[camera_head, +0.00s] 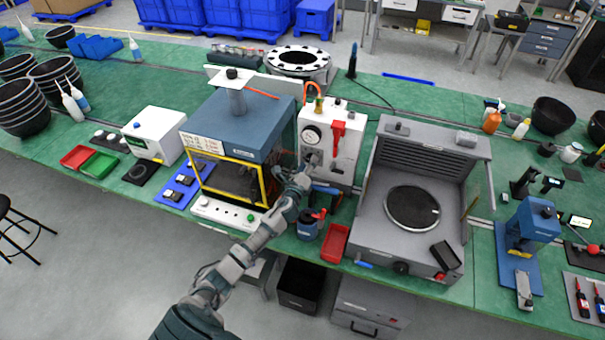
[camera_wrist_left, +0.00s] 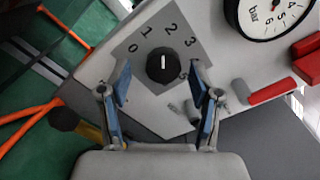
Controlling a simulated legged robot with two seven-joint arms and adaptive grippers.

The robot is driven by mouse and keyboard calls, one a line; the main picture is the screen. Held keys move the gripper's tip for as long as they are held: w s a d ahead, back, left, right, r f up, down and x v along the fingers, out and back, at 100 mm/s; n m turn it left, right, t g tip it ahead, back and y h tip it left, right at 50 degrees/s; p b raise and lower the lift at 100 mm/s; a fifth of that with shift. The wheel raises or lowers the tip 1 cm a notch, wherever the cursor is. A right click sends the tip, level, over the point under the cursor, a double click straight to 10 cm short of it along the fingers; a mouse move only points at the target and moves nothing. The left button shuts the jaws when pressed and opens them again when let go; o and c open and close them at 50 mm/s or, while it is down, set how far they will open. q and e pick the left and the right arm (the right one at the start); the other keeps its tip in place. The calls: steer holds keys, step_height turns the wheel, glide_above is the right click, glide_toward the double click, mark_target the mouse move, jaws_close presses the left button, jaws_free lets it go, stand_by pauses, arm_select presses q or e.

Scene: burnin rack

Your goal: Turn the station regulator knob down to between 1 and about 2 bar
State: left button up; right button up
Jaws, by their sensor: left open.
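The station regulator knob (camera_wrist_left: 163,67) is black and round, on a grey square dial plate (camera_wrist_left: 128,47) with numbers. Its short white mark stands upright in the left wrist view, in line with the gap between 1 and 2. A round pressure gauge (camera_wrist_left: 268,14) marked bar is cut off at the top right; its reading cannot be made out. My left gripper (camera_wrist_left: 161,90) is open, its blue-padded fingers either side of the knob's lower part, with no clear contact. In the head view my left gripper (camera_head: 304,176) is at the white station panel (camera_head: 345,152). My right gripper is not in view.
A red lever (camera_head: 337,131) is on the panel. A yellow-framed blue press (camera_head: 240,130) stands close left, a grey machine (camera_head: 373,200) close right. A red tray (camera_head: 334,243) lies in front. In the wrist view, a red-handled valve (camera_wrist_left: 270,92) is right of the fingers.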

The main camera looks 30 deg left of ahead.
arm_select(q)
steer(key=v, duration=1)
steer(key=shift+s, duration=0.45)
steer(key=shift+a, duration=0.1)
